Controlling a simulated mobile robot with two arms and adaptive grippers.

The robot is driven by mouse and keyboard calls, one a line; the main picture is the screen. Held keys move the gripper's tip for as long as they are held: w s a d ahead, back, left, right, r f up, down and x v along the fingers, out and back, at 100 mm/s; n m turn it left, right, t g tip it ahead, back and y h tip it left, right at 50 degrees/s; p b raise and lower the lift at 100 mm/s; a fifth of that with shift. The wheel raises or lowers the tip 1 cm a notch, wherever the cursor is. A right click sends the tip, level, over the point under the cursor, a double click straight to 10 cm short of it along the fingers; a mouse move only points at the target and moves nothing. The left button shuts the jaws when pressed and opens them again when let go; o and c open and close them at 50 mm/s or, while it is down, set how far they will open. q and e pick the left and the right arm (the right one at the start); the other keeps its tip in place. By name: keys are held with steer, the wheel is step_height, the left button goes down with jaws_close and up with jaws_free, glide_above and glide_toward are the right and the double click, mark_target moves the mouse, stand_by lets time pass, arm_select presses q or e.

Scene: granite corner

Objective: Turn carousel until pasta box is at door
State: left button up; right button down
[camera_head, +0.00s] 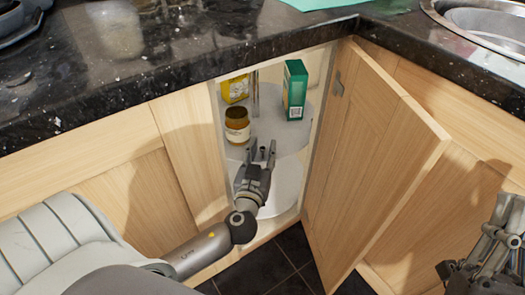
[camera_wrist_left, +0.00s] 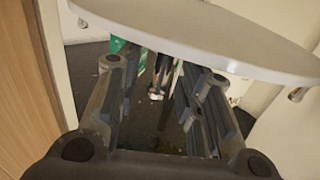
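The carousel's round upper shelf (camera_head: 268,135) shows inside the open corner cabinet. On it stand a green box (camera_head: 295,90) at the right, a brown jar with a pale label (camera_head: 237,126) at the front left, and a yellow box (camera_head: 235,89) behind at the left. I cannot read which box is pasta. My left gripper (camera_head: 261,150) is open in the cabinet opening, at the shelf's front. In the left wrist view its fingers (camera_wrist_left: 160,80) are apart, with the white disc's edge (camera_wrist_left: 215,55) above and no object clearly held. My right gripper (camera_head: 485,255) is at the lower right, partly cut off.
The wooden door (camera_head: 375,165) stands open to the right of the opening. A lower white shelf (camera_head: 285,185) lies below, partly hidden by my left gripper. The dark granite counter (camera_head: 150,60) overhangs the cabinet; a sink (camera_head: 485,30) is at the upper right.

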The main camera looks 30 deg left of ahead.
arm_select(q)
steer(key=v, duration=1.2)
